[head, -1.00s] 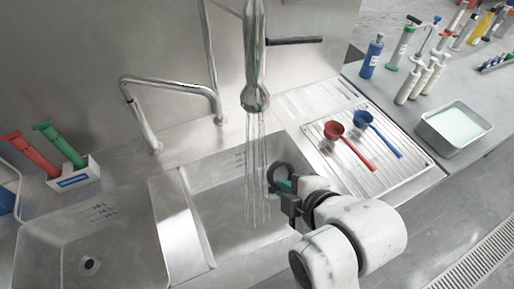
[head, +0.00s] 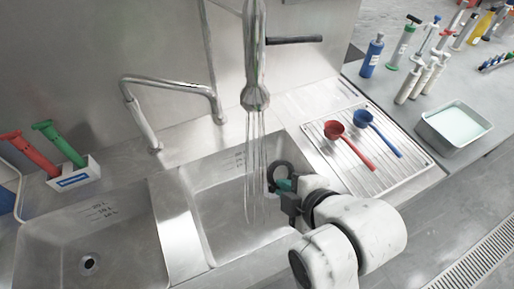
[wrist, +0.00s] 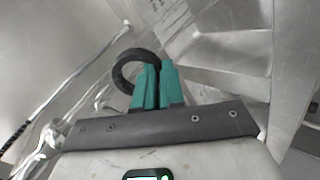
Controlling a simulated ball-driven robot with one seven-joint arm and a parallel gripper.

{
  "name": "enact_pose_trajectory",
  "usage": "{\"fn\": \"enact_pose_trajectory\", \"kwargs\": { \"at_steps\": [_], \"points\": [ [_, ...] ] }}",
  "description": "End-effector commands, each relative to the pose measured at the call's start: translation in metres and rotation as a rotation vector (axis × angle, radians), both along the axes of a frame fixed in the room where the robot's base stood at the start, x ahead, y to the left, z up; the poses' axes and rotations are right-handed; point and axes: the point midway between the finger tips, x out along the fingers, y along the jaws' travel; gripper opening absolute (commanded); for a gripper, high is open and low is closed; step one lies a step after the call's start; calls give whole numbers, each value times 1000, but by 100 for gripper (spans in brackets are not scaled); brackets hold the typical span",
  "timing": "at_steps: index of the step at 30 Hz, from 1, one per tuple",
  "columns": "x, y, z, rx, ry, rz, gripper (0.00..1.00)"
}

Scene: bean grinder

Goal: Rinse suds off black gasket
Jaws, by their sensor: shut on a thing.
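My gripper (head: 284,185) is over the right side of the right sink basin (head: 216,228). Its teal fingers, also in the wrist view (wrist: 154,84), are shut on the black gasket (wrist: 126,66), a dark ring held at its edge. The gasket also shows in the head view (head: 271,175). Water runs in thin streams (head: 256,150) from the spray tap (head: 255,95) into the basin. The gasket is beside the streams, just right of them; I cannot tell whether any water touches it. No suds are clear on the gasket at this size.
A red scoop (head: 334,130) and a blue scoop (head: 362,118) lie on the ribbed drainboard (head: 318,150) at right. A second tap (head: 150,128) stands behind the sinks. A tray of pale liquid (head: 457,124) and several bottles stand further right. The left basin (head: 115,235) is empty.

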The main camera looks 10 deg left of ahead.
Motion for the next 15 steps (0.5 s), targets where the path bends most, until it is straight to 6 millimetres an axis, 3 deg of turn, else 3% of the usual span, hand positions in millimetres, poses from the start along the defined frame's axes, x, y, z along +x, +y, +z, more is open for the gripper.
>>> {"fn": "enact_pose_trajectory", "kwargs": {
  "at_steps": [15],
  "points": [
    [-21,-17,25,1,0,-1,0]
  ]
}}
